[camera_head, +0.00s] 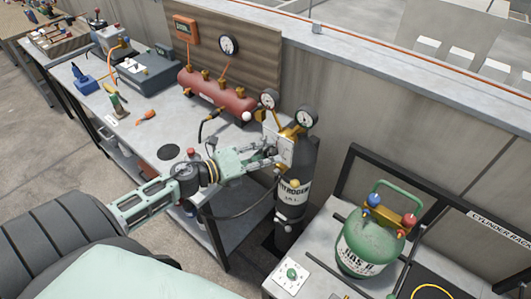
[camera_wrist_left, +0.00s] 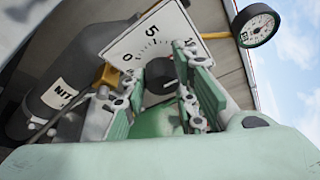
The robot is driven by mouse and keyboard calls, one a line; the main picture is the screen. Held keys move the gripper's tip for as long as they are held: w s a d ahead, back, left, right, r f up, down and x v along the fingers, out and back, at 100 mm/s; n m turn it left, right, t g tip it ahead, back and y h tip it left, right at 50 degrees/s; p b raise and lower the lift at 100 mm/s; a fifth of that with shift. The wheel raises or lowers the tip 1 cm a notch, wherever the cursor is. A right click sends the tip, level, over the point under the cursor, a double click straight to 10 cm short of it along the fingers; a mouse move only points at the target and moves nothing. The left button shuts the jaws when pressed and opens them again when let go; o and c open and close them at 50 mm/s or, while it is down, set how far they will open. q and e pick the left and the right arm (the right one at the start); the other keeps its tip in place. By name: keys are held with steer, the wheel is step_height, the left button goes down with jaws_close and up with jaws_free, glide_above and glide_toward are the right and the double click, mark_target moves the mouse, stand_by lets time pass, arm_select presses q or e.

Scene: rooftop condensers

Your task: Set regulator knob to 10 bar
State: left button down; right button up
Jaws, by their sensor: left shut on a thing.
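The nitrogen cylinder (camera_head: 294,205) stands upright, dark with a white label. It also shows at the left in the left wrist view (camera_wrist_left: 62,88). My left gripper (camera_head: 272,153) is at the regulator on top of the cylinder. In the left wrist view its two pale green fingers (camera_wrist_left: 158,82) are shut on the dark regulator knob (camera_wrist_left: 158,73), one on each side. The knob's setting cannot be read. My right gripper is not in view.
Two round gauges (camera_head: 307,117) sit above the regulator; one shows in the wrist view (camera_wrist_left: 257,26). A red manifold (camera_head: 216,92) is on the bench behind. A green gas bottle (camera_head: 369,245) stands on the rack at right. A dark hose hangs beside the cylinder.

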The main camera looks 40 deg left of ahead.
arm_select(q)
steer(key=shift+s+d+f, duration=0.1)
steer(key=shift+s+f, duration=0.1)
steer(key=shift+f, duration=0.25)
steer(key=c, duration=1.5)
jaws_free()
steer(key=shift+w, duration=0.1)
steer(key=shift+r, duration=0.25)
steer(key=v, duration=1.2)
